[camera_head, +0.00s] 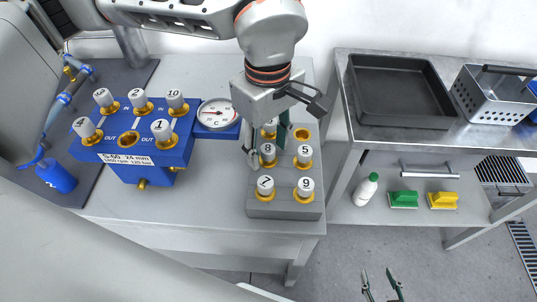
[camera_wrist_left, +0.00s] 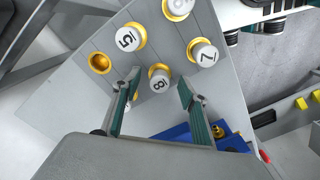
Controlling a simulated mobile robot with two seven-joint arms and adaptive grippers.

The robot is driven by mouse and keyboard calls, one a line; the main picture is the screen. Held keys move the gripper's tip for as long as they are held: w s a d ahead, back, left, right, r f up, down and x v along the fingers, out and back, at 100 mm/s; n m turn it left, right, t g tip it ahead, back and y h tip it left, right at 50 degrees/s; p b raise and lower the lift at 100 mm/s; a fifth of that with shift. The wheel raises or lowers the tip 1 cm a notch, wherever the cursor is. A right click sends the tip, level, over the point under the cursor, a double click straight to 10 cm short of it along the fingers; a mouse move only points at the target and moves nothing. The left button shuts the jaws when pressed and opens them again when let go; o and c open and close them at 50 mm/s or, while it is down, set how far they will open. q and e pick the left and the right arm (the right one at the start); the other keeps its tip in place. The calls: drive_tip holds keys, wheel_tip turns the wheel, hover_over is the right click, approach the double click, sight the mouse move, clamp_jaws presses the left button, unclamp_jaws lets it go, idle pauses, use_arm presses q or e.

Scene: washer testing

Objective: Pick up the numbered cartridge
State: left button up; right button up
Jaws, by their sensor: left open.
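Numbered grey-white cartridges with gold collars stand in a grey rack (camera_head: 285,209): 8 (camera_head: 267,151), 5 (camera_head: 304,152), 7 (camera_head: 265,185) and 9 (camera_head: 305,185). Another (camera_head: 269,127) behind them is partly hidden by my left gripper. The rack's back right socket (camera_head: 302,134) is empty. My left gripper (camera_head: 265,157) is open, pointing down over the rack. In the left wrist view my left gripper (camera_wrist_left: 158,100) has its fingers apart on either side of cartridge 8 (camera_wrist_left: 158,78); contact cannot be told. My right gripper (camera_head: 380,280) is open and empty at the bottom edge.
A blue block (camera_head: 140,147) with several numbered cartridges, an empty socket and a gauge (camera_head: 217,113) stands left of the rack. A steel table (camera_head: 365,134) to the right holds a dark tray (camera_head: 401,119) and perforated basket (camera_head: 483,98).

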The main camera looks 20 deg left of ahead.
use_arm(q)
drive_tip(key=shift+f, duration=0.7)
clamp_jaws()
